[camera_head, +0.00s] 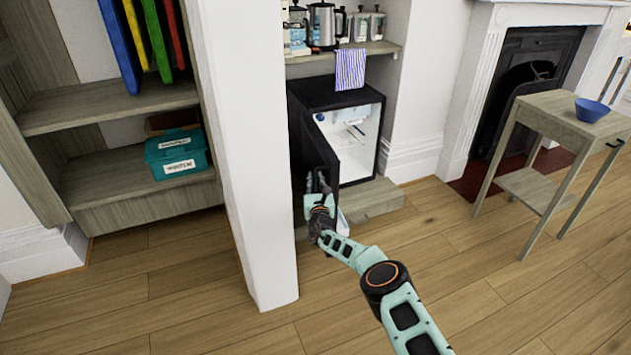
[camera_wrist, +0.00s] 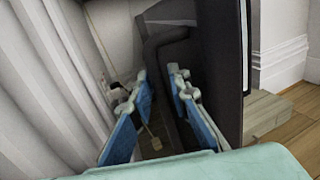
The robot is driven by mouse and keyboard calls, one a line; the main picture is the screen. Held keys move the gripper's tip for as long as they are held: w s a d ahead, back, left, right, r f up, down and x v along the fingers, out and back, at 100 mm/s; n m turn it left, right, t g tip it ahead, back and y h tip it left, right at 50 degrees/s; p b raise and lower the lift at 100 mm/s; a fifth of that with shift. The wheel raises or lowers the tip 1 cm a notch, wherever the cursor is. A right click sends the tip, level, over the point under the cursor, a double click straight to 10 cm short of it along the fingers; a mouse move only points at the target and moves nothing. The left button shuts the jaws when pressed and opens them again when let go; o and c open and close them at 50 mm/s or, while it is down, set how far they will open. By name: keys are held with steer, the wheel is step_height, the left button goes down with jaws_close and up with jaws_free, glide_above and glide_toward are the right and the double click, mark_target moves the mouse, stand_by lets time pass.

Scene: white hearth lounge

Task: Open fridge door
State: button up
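A small black fridge (camera_head: 338,93) stands in the alcove below a shelf. Its door (camera_head: 322,152) is swung well open toward the left pillar, and the white lit interior shows in the head view. My gripper (camera_head: 317,181) is at the door's lower part, on its outer side. In the wrist view, the door (camera_wrist: 218,62) is a dark panel just right of my gripper (camera_wrist: 158,88). The two blue-padded fingers are apart, with a clear gap. A dark curved part (camera_wrist: 165,47) lies beyond the fingertips; I cannot tell whether it is the handle or whether they touch it.
A white pillar (camera_head: 245,150) stands close left of the door. A striped cloth (camera_head: 350,69) hangs from the shelf above the fridge. A wooden side table (camera_head: 550,107) with a blue bowl (camera_head: 591,110) stands at right. The wooden floor in front is clear.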

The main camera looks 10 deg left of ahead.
steer(key=shift+s, duration=0.15)
steer(key=shift+s+d+f, duration=0.1)
steer(key=shift+s+d, duration=0.1)
steer(key=shift+s, duration=0.4)
steer(key=v, duration=1)
steer(key=shift+s, duration=0.2)
steer(key=shift+d, duration=0.1)
